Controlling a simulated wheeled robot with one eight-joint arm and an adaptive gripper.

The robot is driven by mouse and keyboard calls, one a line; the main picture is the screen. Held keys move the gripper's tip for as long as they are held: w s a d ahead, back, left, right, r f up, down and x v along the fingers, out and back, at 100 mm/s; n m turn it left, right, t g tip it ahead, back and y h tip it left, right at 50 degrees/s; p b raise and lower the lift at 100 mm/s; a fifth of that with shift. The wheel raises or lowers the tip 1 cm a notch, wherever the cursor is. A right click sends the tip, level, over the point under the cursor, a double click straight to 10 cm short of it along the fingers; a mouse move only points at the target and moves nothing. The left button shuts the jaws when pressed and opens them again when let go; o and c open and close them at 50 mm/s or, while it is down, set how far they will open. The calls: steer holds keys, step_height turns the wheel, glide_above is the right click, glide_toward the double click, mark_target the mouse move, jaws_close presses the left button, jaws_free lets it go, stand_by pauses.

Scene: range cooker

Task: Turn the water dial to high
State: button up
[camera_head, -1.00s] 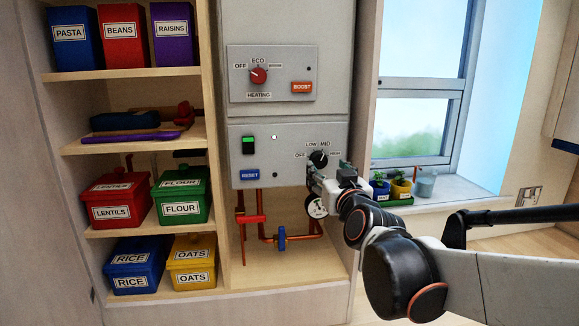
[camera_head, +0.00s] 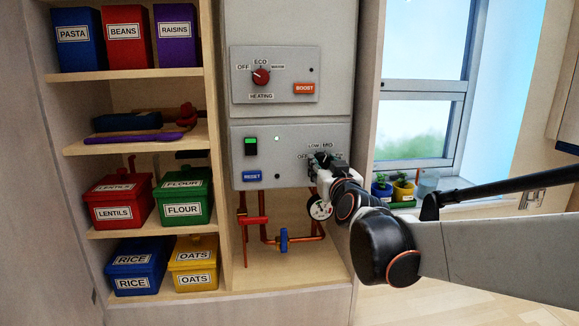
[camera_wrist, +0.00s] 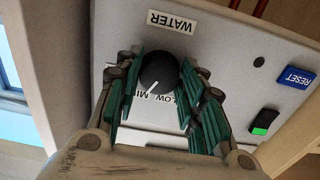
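The water dial (camera_wrist: 158,72) is a round black knob with a white pointer line, on the lower grey panel (camera_head: 300,180). In the wrist view, where the panel appears upside down, the pointer lies between the LOW and MID labels, nearer MID. The WATER label (camera_wrist: 172,21) shows in the wrist view.
The heating dial (camera_head: 261,76) and orange BOOST button (camera_head: 304,88) are on the panel above. The green-lit switch (camera_head: 251,146) and blue RESET button (camera_head: 252,176) are left of the dial. Pipes and a gauge (camera_head: 320,208) are below. Shelves with labelled boxes stand left.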

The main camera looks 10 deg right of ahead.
steer(key=shift+m, duration=0.3)
steer(key=m, duration=0.4)
steer(key=shift+a+m, duration=0.1)
steer(key=shift+m, duration=2.6)
steer(key=o, duration=1.1)
steer(key=shift+s, duration=0.1)
steer(key=s, duration=1.2)
